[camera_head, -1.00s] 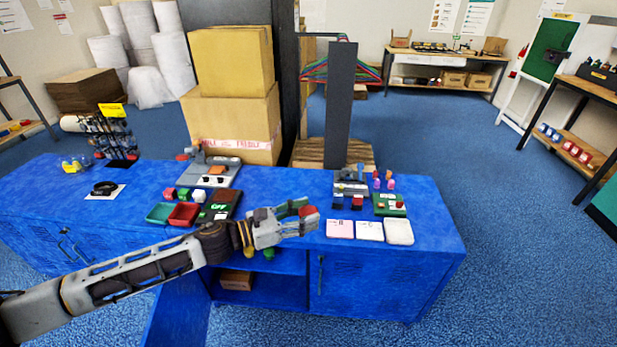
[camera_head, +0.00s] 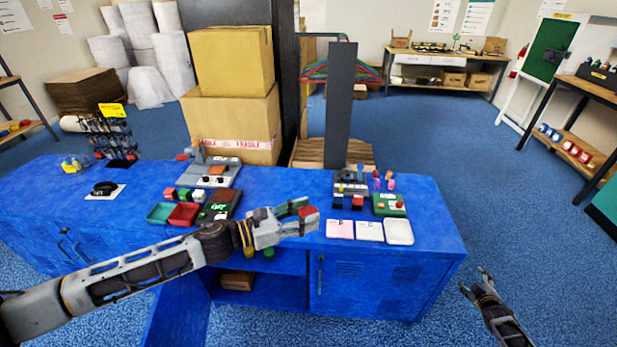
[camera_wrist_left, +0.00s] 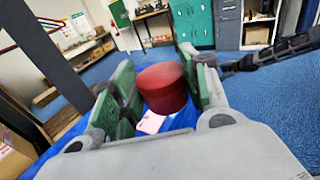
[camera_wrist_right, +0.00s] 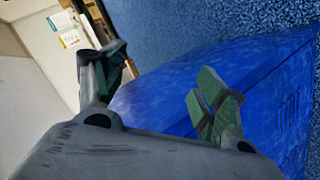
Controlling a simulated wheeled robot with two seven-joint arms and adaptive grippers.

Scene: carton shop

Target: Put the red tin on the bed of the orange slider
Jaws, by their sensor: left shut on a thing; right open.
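The red tin (camera_head: 309,213) is between the fingertips of my left gripper (camera_head: 299,211), held in the air above the front of the blue bench. In the left wrist view the red tin (camera_wrist_left: 162,87) is a round red can between the green finger pads. A grey device (camera_head: 222,176) with an orange block (camera_head: 217,169) on it stands at the back left of the bench. I cannot tell whether this is the orange slider. My right gripper (camera_head: 482,279) is open and empty, off the bench's right end; its spread fingers show in the right wrist view (camera_wrist_right: 158,80).
On the blue bench (camera_head: 283,190) are a green tray (camera_head: 159,213), a red tray (camera_head: 184,214), a second grey device (camera_head: 351,188) and a green board (camera_head: 389,205). Pink and white pads (camera_head: 370,231) lie at the front right. Stacked cartons (camera_head: 233,110) stand behind. The bench middle is clear.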

